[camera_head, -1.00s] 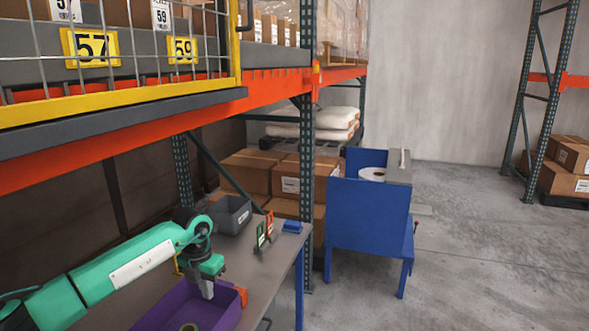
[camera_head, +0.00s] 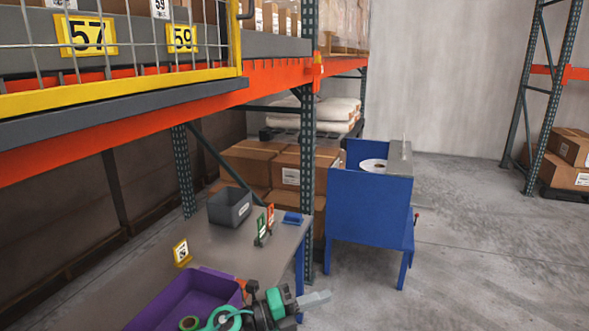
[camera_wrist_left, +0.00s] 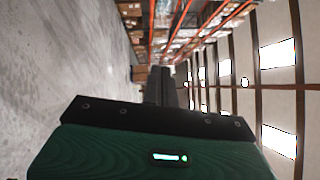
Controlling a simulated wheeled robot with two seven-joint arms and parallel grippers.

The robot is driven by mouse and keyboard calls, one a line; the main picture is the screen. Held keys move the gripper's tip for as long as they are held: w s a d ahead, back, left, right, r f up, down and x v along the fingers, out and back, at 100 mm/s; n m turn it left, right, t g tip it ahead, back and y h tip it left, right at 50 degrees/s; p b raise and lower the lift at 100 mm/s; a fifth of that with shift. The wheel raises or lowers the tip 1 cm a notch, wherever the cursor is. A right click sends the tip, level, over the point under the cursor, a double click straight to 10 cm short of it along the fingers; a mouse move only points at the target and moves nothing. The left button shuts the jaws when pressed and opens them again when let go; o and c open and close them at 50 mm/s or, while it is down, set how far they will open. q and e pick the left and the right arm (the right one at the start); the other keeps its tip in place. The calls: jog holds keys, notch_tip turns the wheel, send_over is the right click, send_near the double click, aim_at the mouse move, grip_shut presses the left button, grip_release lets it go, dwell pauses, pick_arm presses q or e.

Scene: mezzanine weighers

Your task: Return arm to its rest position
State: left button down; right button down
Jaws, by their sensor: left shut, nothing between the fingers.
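My left gripper (camera_head: 316,299) is at the bottom of the head view, just right of the purple bin and past the table's front edge. Its fingers are shut, point to the right and hold nothing. Only the green and black wrist end of the arm shows there. In the left wrist view the dark fingers (camera_wrist_left: 168,88) are together, with open aisle and ceiling beyond them. My right gripper is in neither view.
Floor at right is clear.

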pick_arm(q)
jog(key=a+n+t+y, duration=0.7)
jog(key=a+n+t, duration=0.45)
jog(key=n, duration=0.55)
jog(key=s+a+f+n+y, duration=0.3)
jog(key=a+f+n+y, duration=0.4)
jog(key=n+y, duration=0.25)
jog(key=s+a+f+n+g+y, duration=0.35)
jog(key=s+a+f+g, duration=0.3)
jog(key=s+f, duration=0.35)
jog(key=s+a+f+n+g+h, duration=0.1)
jog(key=s+f+g, duration=0.2)
jog(key=s, duration=0.6)
jog(key=s+a+f+n+g+h, duration=0.15)
jog(key=s+g, duration=0.25)
jog(key=s, duration=0.4)
notch_tip(320, 180, down, 35)
jog(key=s+g+b, duration=0.1)
jog(key=s+b, duration=0.1)
jog(key=s+a+f+b, duration=0.1)
jog(key=s+a+f, duration=0.1)
jog(key=s+f, duration=0.7)
jog(key=s+a+f+g+y+b, duration=0.1)
jog(key=s+f, duration=0.8)
jog(key=f, duration=0.2)
jog(key=shift+s+a+f+g, duration=0.3)
jog(key=shift+s+a+f, duration=0.05)
jog(key=shift+f, duration=0.05)
